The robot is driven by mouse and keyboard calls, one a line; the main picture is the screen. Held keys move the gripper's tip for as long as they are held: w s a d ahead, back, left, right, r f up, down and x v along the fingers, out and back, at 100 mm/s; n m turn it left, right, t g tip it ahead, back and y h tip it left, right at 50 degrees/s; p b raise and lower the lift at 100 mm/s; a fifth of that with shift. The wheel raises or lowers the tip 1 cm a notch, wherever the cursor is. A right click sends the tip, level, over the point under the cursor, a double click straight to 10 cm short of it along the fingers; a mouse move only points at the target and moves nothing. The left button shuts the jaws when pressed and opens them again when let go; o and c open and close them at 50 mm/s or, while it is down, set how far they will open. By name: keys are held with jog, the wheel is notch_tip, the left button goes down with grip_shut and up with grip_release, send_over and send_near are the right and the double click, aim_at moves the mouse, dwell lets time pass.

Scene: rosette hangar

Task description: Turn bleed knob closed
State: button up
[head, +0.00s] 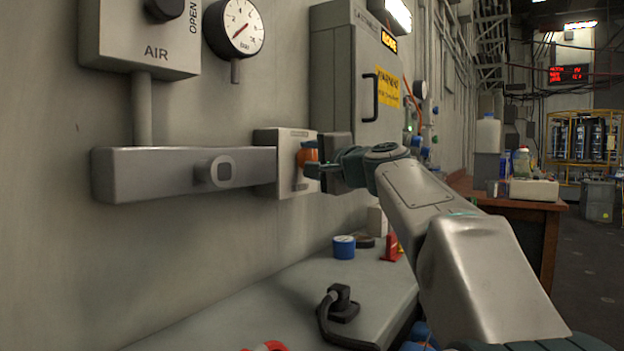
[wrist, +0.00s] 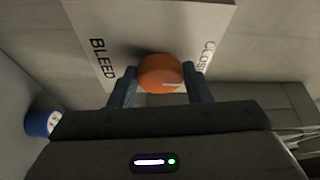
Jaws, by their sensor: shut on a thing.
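The orange bleed knob (head: 307,156) sits on the front of a light grey box at the right end of the wall pipe block. In the wrist view the knob (wrist: 161,73) shows a short white mark near its lower right. The plate (wrist: 115,25) behind it reads BLEED at left and a partly hidden word starting CLOS at right. My gripper (head: 312,163) is at the knob, with one finger on each side of it. In the wrist view the gripper's fingers (wrist: 160,85) are shut on the knob.
A gauge (head: 234,27) and an AIR box (head: 140,45) are on the wall above. A grey cabinet (head: 340,80) stands just behind my gripper. The bench (head: 270,305) below holds a blue roll (head: 344,247), a black handled item (head: 340,304) and a red item (head: 390,247).

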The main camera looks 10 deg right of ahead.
jog(key=shift+f+n+b, duration=0.1)
jog(key=shift+n+b, duration=0.3)
jog(key=shift+b, duration=0.2)
jog(key=o, duration=1)
jog(key=v, duration=1.3)
jog(key=shift+s+d+f, duration=0.2)
jog(key=shift+s, duration=0.15)
jog(key=shift+a+p, duration=0.1)
jog(key=shift+p, duration=0.3)
